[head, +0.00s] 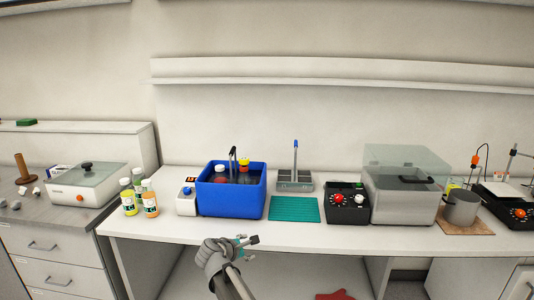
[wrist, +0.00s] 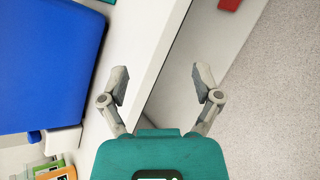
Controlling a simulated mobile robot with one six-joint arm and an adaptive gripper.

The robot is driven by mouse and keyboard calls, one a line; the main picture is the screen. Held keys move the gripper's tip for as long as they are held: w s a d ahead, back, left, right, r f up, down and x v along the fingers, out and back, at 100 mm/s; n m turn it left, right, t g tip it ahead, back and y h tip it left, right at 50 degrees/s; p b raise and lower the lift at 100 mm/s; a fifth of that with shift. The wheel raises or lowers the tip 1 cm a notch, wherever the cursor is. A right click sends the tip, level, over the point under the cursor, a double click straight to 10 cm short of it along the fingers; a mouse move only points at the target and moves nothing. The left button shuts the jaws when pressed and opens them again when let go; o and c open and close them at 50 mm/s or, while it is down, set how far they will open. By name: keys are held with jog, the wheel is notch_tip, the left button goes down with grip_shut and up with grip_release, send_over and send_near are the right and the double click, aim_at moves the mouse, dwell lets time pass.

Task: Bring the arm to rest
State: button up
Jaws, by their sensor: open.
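My gripper (head: 249,247) is in front of the bench's front edge, below the blue tub (head: 230,204) in the head view. In the wrist view, my gripper (wrist: 161,88) has its two fingers spread wide apart, with nothing between them. Behind the fingers are the bench edge and the space in front of it. The arm reaches up from the bottom of the head view and touches nothing that I can see.
On the white bench (head: 300,237) stand several juice bottles (head: 130,203), a teal mat (head: 293,209), a black control box (head: 347,202), a clear-lidded box (head: 404,200) and a metal pot (head: 460,208). A red item (head: 336,295) lies low down beneath the bench. The front strip of bench is clear.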

jog(key=s+d+f+m+g+y+p, duration=0.1)
jog(key=s+d+m+g+y+p, duration=0.2)
jog(key=s+d+m, duration=0.6)
jog(key=s+d+f+m+g+y+p, duration=0.2)
jog(key=s+d+m+g, duration=0.5)
jog(key=d, duration=0.8)
jog(key=s+m+y+p, duration=0.1)
jog(key=s+m, duration=0.2)
jog(key=m, duration=0.1)
jog(key=shift+s+d, duration=0.3)
jog(key=shift+d, duration=0.1)
